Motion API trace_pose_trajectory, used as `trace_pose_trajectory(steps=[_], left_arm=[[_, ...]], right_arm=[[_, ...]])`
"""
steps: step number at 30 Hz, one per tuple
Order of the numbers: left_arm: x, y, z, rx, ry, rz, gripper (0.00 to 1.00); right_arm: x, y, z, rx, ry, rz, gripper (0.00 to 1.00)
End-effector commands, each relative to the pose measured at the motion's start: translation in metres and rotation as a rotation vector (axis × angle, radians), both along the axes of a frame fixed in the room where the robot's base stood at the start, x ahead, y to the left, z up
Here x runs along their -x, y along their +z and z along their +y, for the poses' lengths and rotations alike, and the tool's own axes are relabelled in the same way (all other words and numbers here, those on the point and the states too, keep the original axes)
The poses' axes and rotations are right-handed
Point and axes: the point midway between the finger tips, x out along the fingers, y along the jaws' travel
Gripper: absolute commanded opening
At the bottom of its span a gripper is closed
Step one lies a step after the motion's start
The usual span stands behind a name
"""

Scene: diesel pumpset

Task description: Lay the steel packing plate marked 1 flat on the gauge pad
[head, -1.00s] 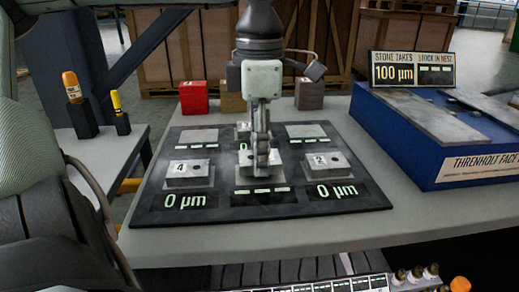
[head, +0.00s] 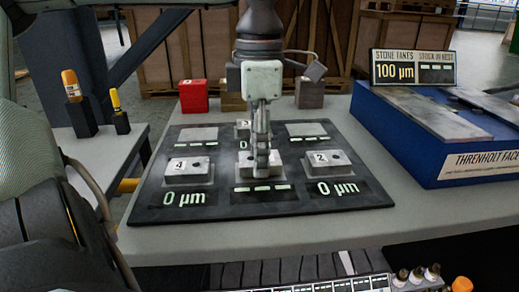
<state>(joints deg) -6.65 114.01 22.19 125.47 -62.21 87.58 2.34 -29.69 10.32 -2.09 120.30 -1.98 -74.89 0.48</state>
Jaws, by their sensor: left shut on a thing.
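My left gripper (head: 262,168) points down over the front middle of the dark gauge mat (head: 210,208). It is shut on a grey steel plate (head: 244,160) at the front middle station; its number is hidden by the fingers. Whether this plate touches the surface below cannot be told. The display in front of it shows dashes. Plate 4 (head: 187,172) sits at the left and plate 2 (head: 328,163) at the right, each behind a 0 µm readout. Plate 3 (head: 243,127) is partly hidden behind the gripper. My right gripper is not in view.
Two bare grey pads (head: 198,134) (head: 306,129) lie at the back of the mat. Red (head: 193,97), tan (head: 232,102) and brown (head: 309,94) blocks stand behind. A blue machine (head: 420,130) with a 100 µm sign (head: 412,68) blocks the right side.

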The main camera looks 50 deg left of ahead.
Motion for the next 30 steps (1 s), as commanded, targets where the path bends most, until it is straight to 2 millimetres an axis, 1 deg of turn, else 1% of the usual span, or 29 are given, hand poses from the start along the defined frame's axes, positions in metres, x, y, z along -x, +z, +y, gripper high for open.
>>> trace_pose_trajectory(steps=[7,8,13,14,23,26,29,30], left_arm=[[0.0,-0.008,0.0,0.0,0.0,-0.003,0.0],[0.0,-0.007,0.0,0.0,0.0,-0.003,0.44],[0.0,-0.006,0.0,0.0,0.0,-0.001,0.65],[0.0,-0.006,0.0,0.0,0.0,-0.001,0.67],[0.0,-0.006,0.0,-0.001,0.0,0.001,0.67],[-0.001,0.002,0.0,-0.002,0.001,-0.003,0.67],[-0.001,0.019,0.0,-0.003,0.001,-0.005,0.67],[-0.001,0.027,0.0,-0.002,0.002,-0.005,0.67]], right_arm=[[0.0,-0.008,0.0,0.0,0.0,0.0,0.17],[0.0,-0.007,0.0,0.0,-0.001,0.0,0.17],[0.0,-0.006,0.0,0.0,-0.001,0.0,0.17],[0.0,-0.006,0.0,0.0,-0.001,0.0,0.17],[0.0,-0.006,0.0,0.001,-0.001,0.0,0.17],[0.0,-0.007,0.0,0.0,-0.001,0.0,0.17],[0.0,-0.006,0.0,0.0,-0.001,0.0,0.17],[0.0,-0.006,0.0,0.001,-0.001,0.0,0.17]])
